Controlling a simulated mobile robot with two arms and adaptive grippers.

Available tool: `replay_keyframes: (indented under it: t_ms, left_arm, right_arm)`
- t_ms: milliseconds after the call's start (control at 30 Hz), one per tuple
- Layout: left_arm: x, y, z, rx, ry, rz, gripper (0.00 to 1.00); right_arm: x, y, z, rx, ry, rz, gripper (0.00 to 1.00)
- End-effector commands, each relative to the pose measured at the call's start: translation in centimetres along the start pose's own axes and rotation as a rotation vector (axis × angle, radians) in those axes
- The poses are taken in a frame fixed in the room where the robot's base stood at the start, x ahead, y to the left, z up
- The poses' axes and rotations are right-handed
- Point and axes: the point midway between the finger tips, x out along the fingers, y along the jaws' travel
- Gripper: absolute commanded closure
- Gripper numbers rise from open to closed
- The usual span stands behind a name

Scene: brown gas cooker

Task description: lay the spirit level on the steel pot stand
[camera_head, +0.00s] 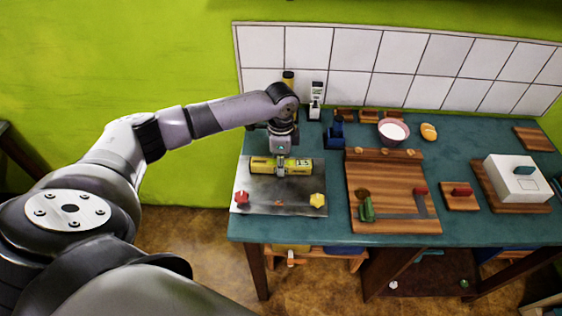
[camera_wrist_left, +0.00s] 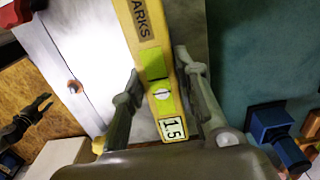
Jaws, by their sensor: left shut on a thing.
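The spirit level (camera_head: 262,165) is a yellow bar with a green vial window and a white label reading 1.5. It lies crosswise in my left gripper (camera_head: 281,168), which is shut on its middle. In the left wrist view the level (camera_wrist_left: 148,50) runs between the two fingers (camera_wrist_left: 160,80). The steel pot stand (camera_head: 262,204) is a flat grey plate at the table's left end. The level is over its back part; I cannot tell whether they touch. A dark finger-like shape at the left wrist view's left edge looks like my right gripper (camera_wrist_left: 30,118).
A red star knob (camera_head: 242,197) and a yellow one (camera_head: 317,200) sit at the plate's front corners. A blue object (camera_head: 337,131) stands behind right. A wooden board (camera_head: 395,185) with tools lies to the right. Bottles (camera_head: 316,98) stand at the back.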

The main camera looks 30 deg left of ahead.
Motion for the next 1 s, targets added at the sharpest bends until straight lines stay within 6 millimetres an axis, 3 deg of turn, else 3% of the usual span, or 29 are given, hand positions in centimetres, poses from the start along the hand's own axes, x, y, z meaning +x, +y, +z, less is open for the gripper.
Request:
replay_keyframes:
  t_ms: [300, 333, 633, 867, 1000]
  left_arm:
    - [0.35, -0.03, -0.02, 0.000, 0.000, -0.001, 0.90]
    - [0.32, -0.04, -0.02, 0.000, 0.001, -0.001, 0.70]
    - [0.34, -0.01, -0.02, 0.000, 0.000, 0.000, 0.50]
    - [0.35, -0.01, -0.01, 0.000, 0.000, 0.000, 0.49]
    - [0.38, 0.01, 0.01, 0.000, 0.000, 0.000, 0.40]
  right_arm:
    - [0.00, 0.46, 0.00, -0.001, 0.000, 0.005, 0.60]
    - [-0.01, 0.49, -0.01, -0.001, 0.001, 0.006, 0.60]
    - [0.00, 0.54, -0.04, 0.000, 0.001, 0.006, 0.60]
    - [0.00, 0.54, -0.06, 0.000, 0.001, 0.006, 0.60]
    - [0.01, 0.53, -0.07, 0.000, 0.001, 0.006, 0.60]
